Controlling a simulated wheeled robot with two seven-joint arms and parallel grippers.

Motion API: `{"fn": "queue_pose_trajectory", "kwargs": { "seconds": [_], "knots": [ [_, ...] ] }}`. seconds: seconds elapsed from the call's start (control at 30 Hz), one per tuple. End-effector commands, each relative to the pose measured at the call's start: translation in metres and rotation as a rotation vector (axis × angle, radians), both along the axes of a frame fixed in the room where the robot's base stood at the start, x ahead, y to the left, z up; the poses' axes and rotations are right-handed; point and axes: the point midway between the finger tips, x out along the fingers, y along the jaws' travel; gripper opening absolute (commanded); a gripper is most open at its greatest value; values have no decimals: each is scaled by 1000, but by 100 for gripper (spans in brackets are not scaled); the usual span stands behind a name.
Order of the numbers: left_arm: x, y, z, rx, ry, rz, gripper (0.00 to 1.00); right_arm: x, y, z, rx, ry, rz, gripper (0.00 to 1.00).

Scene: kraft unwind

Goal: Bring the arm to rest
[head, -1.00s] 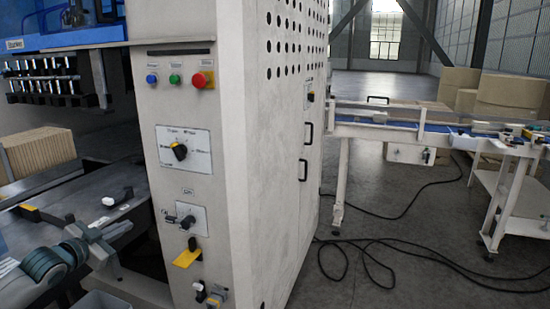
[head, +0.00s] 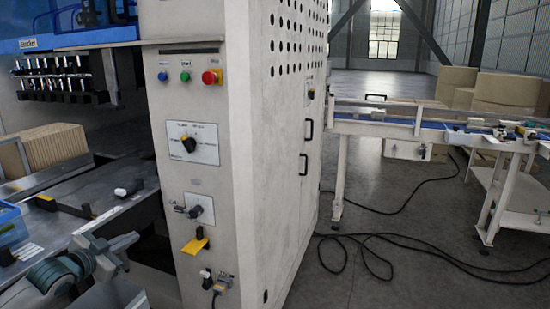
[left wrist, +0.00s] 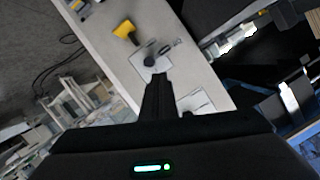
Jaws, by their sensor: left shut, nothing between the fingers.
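My left gripper (head: 108,247) is at the lower left of the head view, in front of the machine's side and left of its control panel. In the left wrist view its dark fingers (left wrist: 158,92) are together with nothing between them. They appear over the pale panel, near the small rotary switch plate (left wrist: 150,58) and the yellow tag (left wrist: 124,30). I cannot tell the exact gap to the panel, but no contact shows. My right gripper is in neither view.
The panel carries a selector knob (head: 189,144), a red button (head: 211,77) and a yellow tag (head: 195,244). A dark machine table (head: 95,190) lies left of it. A conveyor (head: 400,125) stands at the right, with cables (head: 400,240) on open floor.

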Motion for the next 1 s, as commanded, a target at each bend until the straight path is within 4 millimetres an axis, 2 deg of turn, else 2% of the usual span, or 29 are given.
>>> {"fn": "queue_pose_trajectory", "kwargs": {
  "seconds": [0.27,0.47,0.57,0.7,0.83,1.0],
  "knots": [
    [-21,-36,-47,-6,77,-20,0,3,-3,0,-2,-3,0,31],
    [-55,-76,-101,-14,173,-35,0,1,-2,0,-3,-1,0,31],
    [-85,-105,-138,-23,243,-38,0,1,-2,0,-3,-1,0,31],
    [-143,-143,-190,-40,363,-23,0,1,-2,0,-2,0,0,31],
    [-201,-169,-228,-59,472,13,0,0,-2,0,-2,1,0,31],
    [-281,-188,-264,-85,617,93,0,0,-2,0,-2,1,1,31]
  ]
}}
